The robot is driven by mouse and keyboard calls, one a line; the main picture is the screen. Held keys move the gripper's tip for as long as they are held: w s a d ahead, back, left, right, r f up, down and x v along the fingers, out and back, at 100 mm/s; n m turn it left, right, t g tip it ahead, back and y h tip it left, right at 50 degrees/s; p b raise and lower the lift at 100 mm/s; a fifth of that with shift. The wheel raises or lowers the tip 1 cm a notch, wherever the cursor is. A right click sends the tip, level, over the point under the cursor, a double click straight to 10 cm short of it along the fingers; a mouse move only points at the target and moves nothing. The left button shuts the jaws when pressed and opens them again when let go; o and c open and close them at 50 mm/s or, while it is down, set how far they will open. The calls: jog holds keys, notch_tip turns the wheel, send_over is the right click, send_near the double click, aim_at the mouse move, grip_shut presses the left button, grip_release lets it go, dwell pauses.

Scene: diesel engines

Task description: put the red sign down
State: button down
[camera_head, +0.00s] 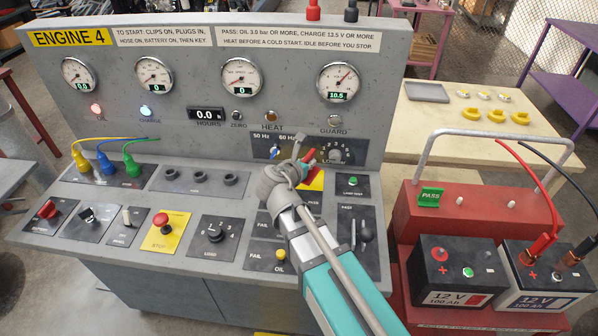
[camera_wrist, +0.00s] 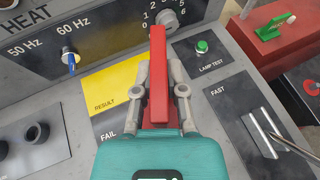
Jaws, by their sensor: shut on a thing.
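My gripper (camera_head: 299,160) is shut on the red sign (camera_wrist: 158,85), which stands edge-on between the two fingers in the wrist view. In the head view only a small part of the red sign (camera_head: 308,158) shows past my gripper. The sign is over the right part of the sloping console, beside the yellow RESULT plate (camera_wrist: 112,88) with its black FAIL part (camera_wrist: 108,132). The sign's lower end is hidden by my gripper, and I cannot tell whether it touches the panel.
A green PASS sign (camera_head: 430,198) stands on the red box (camera_head: 470,211) at the right, behind two batteries (camera_head: 450,262). The LAMP TEST button (camera_wrist: 202,47) and the FAST lever plate (camera_wrist: 250,125) are close to the right of my gripper.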

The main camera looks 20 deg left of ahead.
jog(key=w+a+f+b, duration=0.2)
jog(key=w+f, duration=0.1)
jog(key=w+a+f+b, duration=0.2)
jog(key=w+b, duration=0.1)
jog(key=w+a+f+b, duration=0.3)
jog(key=w, duration=0.1)
jog(key=shift+a+f, duration=0.1)
jog(key=shift+f, duration=0.25)
jog(key=shift+w+f, duration=0.1)
jog(key=shift+w+a+f+b, duration=0.3)
jog(key=shift+f+b, duration=0.2)
jog(key=shift+b, duration=0.25)
jog(key=shift+f+b, duration=1.4)
jog(key=shift+b, duration=0.05)
jog(key=shift+f, duration=0.15)
jog(key=c, duration=0.7)
grip_release()
